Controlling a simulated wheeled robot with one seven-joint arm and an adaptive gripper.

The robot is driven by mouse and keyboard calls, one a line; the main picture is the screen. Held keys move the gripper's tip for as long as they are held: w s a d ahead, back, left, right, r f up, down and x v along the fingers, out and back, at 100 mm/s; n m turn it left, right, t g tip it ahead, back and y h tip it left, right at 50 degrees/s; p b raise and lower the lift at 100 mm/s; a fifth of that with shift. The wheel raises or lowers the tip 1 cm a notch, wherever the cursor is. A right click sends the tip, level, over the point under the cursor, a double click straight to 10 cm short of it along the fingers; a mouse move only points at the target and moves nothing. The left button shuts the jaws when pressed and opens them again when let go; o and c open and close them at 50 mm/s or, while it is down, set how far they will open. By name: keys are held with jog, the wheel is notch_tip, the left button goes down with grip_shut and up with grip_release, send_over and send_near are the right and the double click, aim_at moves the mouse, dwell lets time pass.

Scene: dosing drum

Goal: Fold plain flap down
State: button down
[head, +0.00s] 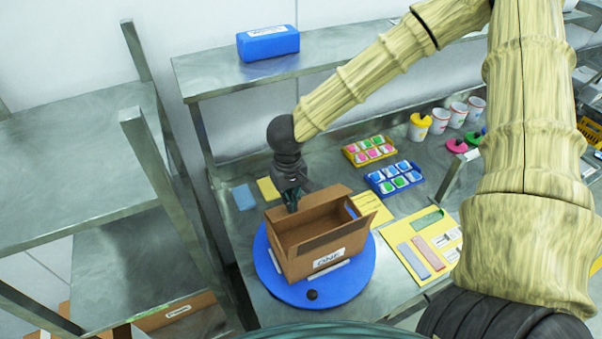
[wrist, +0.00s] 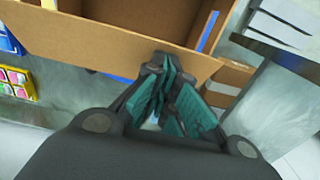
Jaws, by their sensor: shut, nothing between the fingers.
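An open brown cardboard box (head: 322,262) with a label reading "ONE" on its front stands on a round blue turntable (head: 268,280). A plain brown flap (head: 318,208) stands up along its back edge, and it spans the wrist view (wrist: 90,42). Another flap (head: 366,203) sticks out at the right, near a blue strip (head: 351,209) that also shows in the wrist view (wrist: 208,32). My gripper (head: 292,207) is shut and empty, pointing down at the back-left of the box. In the wrist view its fingertips (wrist: 168,66) overlap the plain flap's edge; I cannot tell whether they touch.
Two trays of coloured pieces, a yellow one (head: 344,149) and a blue one (head: 373,181), lie behind the box. A yellow board (head: 400,236) lies to its right. A metal shelf (head: 215,80) with a blue case (head: 268,43) is above. A metal post (head: 160,165) stands left.

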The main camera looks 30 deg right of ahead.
jog(key=shift+s, duration=0.1)
dwell(0.3)
jog(key=shift+s+f, duration=0.7)
jog(key=shift+f, duration=0.25)
jog(key=shift+f, duration=0.75)
jog(key=shift+r, duration=0.1)
jog(key=shift+r+p, duration=0.45)
jog(key=shift+r, duration=3.45)
